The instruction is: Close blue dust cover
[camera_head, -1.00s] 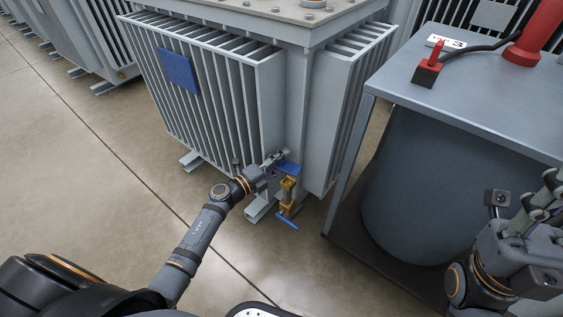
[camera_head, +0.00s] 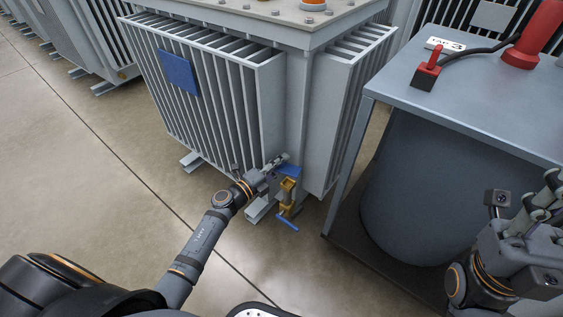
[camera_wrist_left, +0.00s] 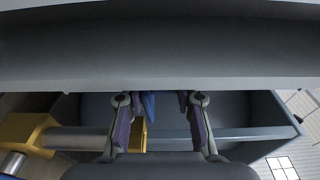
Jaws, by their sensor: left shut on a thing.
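The blue dust cover (camera_head: 288,170) is a small flat blue piece at the top of a brass valve (camera_head: 288,188), low at the near corner of the transformer. My left gripper (camera_head: 279,162) is at the cover from its left side and is shut on it. In the left wrist view a bit of blue cover (camera_wrist_left: 148,105) shows between the two fingers; most of it is hidden. The brass valve (camera_wrist_left: 25,132) also shows there at the left. A blue handle (camera_head: 288,225) hangs below the valve. My right gripper (camera_head: 541,198) is at the far right, empty, its fingers apart.
The grey finned transformer (camera_head: 225,100) stands behind the valve, with a blue plate (camera_head: 178,72) on its fins. A grey table (camera_head: 450,95) on the right carries a red-handled device (camera_head: 428,67). A dark cylinder (camera_head: 395,190) stands under it.

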